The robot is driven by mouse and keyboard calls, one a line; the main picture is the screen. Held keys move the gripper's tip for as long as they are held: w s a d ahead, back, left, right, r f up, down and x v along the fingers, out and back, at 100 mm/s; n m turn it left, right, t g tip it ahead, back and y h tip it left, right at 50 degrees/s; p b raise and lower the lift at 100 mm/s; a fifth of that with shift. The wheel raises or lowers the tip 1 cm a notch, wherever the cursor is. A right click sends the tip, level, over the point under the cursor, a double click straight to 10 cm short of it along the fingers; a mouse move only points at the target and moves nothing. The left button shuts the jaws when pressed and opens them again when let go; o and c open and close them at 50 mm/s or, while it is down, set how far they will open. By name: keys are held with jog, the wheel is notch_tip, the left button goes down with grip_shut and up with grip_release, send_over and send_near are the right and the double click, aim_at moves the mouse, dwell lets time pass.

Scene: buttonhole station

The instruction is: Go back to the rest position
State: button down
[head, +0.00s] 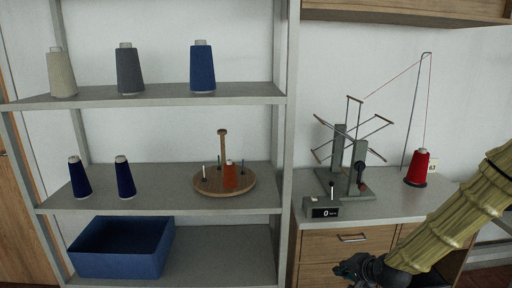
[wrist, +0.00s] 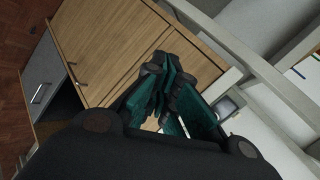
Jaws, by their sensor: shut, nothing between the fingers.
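My gripper (head: 358,267) is at the lower right of the head view, in front of the wooden drawers below the counter. In the wrist view its green-lined fingers (wrist: 168,85) are closed together and hold nothing. My arm in its yellowish sleeve enters from the right edge of the head view. The gripper appears apart from the drawer fronts, though the exact gap cannot be told.
The counter (head: 390,206) carries a yarn winder (head: 350,150), a counter display reading 0 (head: 322,209) and a red cone (head: 418,168), its thread running over a wire stand. At left, a shelf (head: 150,203) holds several cones, a wooden peg stand (head: 222,185) and a blue bin (head: 120,262).

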jog(key=s+a+f+n+g, duration=0.3)
jog(key=s+f, duration=0.6)
jog(key=f, duration=0.3)
jog(key=s+f+n+g+h, duration=0.1)
jog(key=s+f, duration=0.4)
jog(key=s, duration=0.5)
jog(key=s+a+f+n+g+h, duration=0.1)
jog(key=s+f+n+g, duration=0.2)
jog(key=s, duration=0.8)
jog(key=s+f+n+g, duration=0.2)
jog(key=s+f, duration=0.5)
jog(key=s, duration=0.4)
jog(key=shift+a+f+n+h, duration=0.3)
jog(key=shift+a+n+h, duration=0.1)
jog(key=shift+n, duration=0.4)
